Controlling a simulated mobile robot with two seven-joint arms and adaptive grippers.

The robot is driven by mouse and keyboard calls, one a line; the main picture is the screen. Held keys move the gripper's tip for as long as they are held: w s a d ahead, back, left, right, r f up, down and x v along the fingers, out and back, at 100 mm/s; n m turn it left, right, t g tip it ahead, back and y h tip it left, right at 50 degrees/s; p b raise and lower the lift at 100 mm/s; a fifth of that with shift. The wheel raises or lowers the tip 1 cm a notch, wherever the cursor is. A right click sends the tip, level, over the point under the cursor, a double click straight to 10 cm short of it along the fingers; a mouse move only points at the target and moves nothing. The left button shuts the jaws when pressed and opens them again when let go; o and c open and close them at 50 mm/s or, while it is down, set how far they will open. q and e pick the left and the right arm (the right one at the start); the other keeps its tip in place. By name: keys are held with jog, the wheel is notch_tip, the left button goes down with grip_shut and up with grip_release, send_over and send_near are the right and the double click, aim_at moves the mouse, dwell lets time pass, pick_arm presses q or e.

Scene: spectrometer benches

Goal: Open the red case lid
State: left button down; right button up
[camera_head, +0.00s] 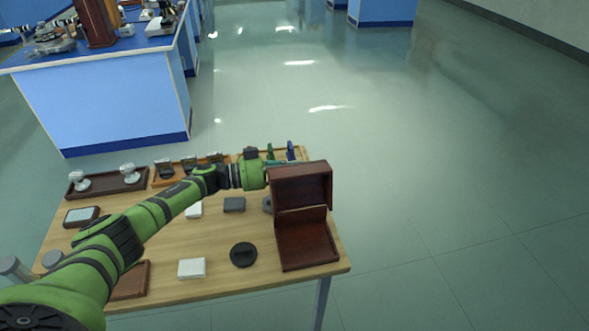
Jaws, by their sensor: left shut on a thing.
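The red case (307,243) is a dark red-brown box at the right end of the wooden table. Its lid (301,186) stands raised, roughly upright above the back of the base, and the inside of the case shows. My left arm reaches in from the lower left, and my left gripper (271,165) is at the upper left corner of the lid, shut on it. The fingertips are partly hidden by the lid. My right gripper is not in the picture.
The wooden table (215,275) holds a round black object (243,254), small white boxes (191,268), a dark grey box (234,204) and trays along the back, including a dark tray (108,183). A blue bench (105,105) stands behind left. Floor to the right is clear.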

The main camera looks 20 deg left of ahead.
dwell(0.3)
pick_arm(q)
jog(key=c, duration=1.4)
grip_release()
jog(key=shift+o, duration=0.2)
jog(key=v, duration=1.2)
